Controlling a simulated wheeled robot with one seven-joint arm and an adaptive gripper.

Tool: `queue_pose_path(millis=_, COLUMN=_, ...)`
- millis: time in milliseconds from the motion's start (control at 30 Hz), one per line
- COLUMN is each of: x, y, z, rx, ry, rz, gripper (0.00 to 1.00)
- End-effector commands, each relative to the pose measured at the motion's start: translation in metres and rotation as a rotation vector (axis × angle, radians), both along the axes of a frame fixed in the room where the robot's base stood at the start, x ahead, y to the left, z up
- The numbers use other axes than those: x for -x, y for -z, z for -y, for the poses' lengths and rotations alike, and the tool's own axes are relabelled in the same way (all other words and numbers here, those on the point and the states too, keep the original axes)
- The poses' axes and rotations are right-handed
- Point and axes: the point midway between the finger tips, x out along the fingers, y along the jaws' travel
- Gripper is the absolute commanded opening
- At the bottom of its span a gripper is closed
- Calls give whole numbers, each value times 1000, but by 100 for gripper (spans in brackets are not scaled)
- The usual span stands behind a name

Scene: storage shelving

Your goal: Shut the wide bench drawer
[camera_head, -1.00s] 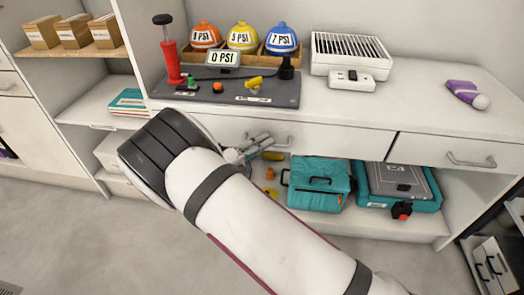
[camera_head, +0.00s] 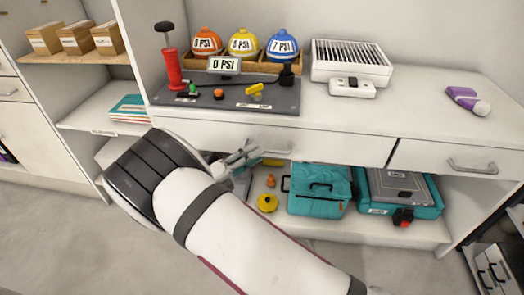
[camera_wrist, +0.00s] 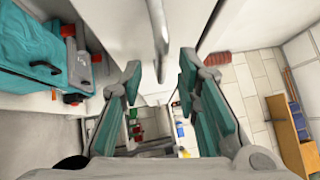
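The wide bench drawer (camera_head: 330,142) is the long white front under the bench top. It looks about flush with the bench; I cannot tell whether a small gap is left. Its grey bar handle (camera_head: 278,149) is partly hidden by my gripper (camera_head: 243,157), which is at the handle's left end in the head view. In the wrist view the handle (camera_wrist: 160,30) stands just beyond and between the fingertips of my gripper (camera_wrist: 158,72). The two fingers are apart with nothing between their pads. I cannot tell whether a finger touches the handle.
A narrower drawer (camera_head: 460,157) is to the right. A teal bag (camera_head: 319,190), a teal case (camera_head: 428,207) and a yellow round item (camera_head: 267,203) sit on the shelf below. The bench top holds a pump (camera_head: 170,62), a vent unit (camera_head: 350,60) and several domes.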

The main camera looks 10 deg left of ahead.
Motion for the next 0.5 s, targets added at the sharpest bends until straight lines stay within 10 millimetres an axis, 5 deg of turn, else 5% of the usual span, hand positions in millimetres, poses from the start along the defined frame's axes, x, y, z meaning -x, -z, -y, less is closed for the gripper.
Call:
queue_pose_path(millis=200, x=30, y=7, z=-34, rx=-2, ry=-3, rz=-1, gripper=30)
queue_pose_path(millis=500, x=50, y=11, z=-55, rx=-1, ry=-1, rz=-1, gripper=30)
